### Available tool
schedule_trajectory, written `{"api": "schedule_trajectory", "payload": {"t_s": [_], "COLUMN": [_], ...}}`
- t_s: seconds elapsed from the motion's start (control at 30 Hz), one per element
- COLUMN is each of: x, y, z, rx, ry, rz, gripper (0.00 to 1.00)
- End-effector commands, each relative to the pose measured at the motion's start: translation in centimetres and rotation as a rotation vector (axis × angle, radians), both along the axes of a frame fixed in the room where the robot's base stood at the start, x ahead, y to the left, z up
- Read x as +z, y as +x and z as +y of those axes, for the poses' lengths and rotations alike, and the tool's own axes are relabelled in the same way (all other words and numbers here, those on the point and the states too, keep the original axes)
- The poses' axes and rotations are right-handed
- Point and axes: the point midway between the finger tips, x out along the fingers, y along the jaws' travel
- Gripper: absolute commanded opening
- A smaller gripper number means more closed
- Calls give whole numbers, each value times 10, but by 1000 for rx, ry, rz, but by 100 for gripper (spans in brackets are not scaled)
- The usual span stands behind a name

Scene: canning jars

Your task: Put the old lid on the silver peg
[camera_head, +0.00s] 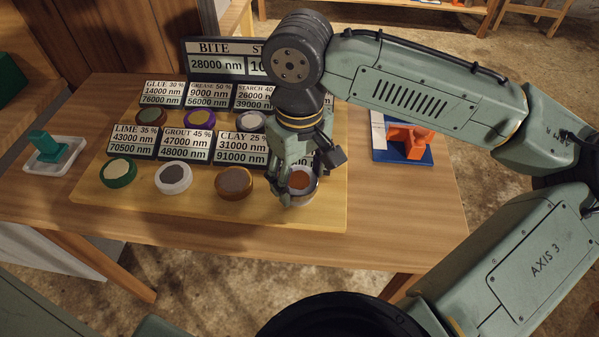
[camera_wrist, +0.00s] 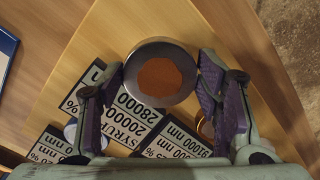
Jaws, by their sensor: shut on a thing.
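My gripper (camera_head: 297,190) is shut on a round silver-rimmed dish with an orange-brown face (camera_head: 300,181), at the front right of the wooden board. In the wrist view, the fingers of my gripper (camera_wrist: 160,90) stand at the left and right of this silver-rimmed dish (camera_wrist: 160,98). The dish appears level, face up; I cannot tell if it touches the board. I can make out nothing that is plainly an old lid or a silver peg. My gripper and arm hide part of the board's right side.
The board (camera_head: 215,213) holds several round dishes, such as a green-rimmed one (camera_head: 117,173) and a brown one (camera_head: 234,183), with label cards behind. A white tray with a teal block (camera_head: 43,146) is at left. An orange object (camera_head: 408,141) sits on a blue plate at right.

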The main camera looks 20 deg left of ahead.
Motion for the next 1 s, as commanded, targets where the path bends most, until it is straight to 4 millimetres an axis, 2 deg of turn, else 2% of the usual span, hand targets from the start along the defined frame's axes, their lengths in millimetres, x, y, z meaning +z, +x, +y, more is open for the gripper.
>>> {"api": "schedule_trajectory", "payload": {"t_s": [1.0], "x": [-10], "y": [0], "z": [0], "rx": [1], "ry": [0], "rz": [1], "gripper": [43]}}
